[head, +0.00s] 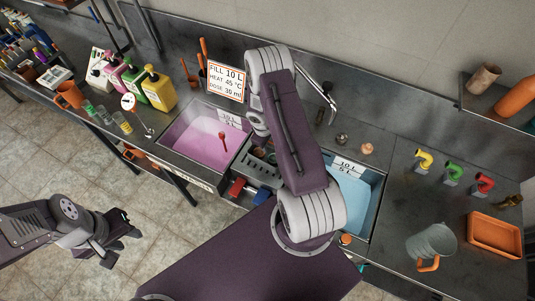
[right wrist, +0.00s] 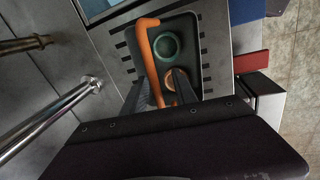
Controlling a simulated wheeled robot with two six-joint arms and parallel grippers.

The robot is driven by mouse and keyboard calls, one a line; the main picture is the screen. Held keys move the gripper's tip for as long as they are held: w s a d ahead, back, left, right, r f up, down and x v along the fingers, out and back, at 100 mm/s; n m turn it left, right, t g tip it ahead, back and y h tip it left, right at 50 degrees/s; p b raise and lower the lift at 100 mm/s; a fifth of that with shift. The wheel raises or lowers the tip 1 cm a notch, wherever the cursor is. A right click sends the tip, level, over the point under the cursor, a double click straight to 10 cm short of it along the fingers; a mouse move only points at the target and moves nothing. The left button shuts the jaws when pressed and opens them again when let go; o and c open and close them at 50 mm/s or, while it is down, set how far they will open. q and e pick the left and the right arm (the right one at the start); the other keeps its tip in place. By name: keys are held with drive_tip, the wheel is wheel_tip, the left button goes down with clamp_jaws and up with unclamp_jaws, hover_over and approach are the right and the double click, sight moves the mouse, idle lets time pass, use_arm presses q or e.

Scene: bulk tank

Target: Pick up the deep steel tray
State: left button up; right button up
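In the right wrist view, a grey tray with rounded corners and a dark inside (right wrist: 190,30) holds a green ring (right wrist: 166,46), an orange ring and a bent orange piece (right wrist: 149,50). It looks like the deep steel tray. In the head view a dark tray (head: 262,154) shows between the two sinks, partly hidden by my right arm. My right gripper (right wrist: 160,92) is over the tray's near end, its two dark fingers apart with nothing clamped between them. Whether they touch the tray is unclear. My left gripper (head: 128,226) hangs over the floor at left, away from the counter.
A pink-filled sink (head: 198,143) lies left of the tray and a blue-filled sink (head: 352,195) right of it. Red (head: 237,187) and blue blocks sit at the counter's front edge.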

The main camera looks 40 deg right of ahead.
drive_tip(key=shift+d+f, duration=0.2)
drive_tip(key=shift+f, duration=0.05)
drive_tip(key=shift+a+r, duration=0.1)
clamp_jaws()
idle(1.2)
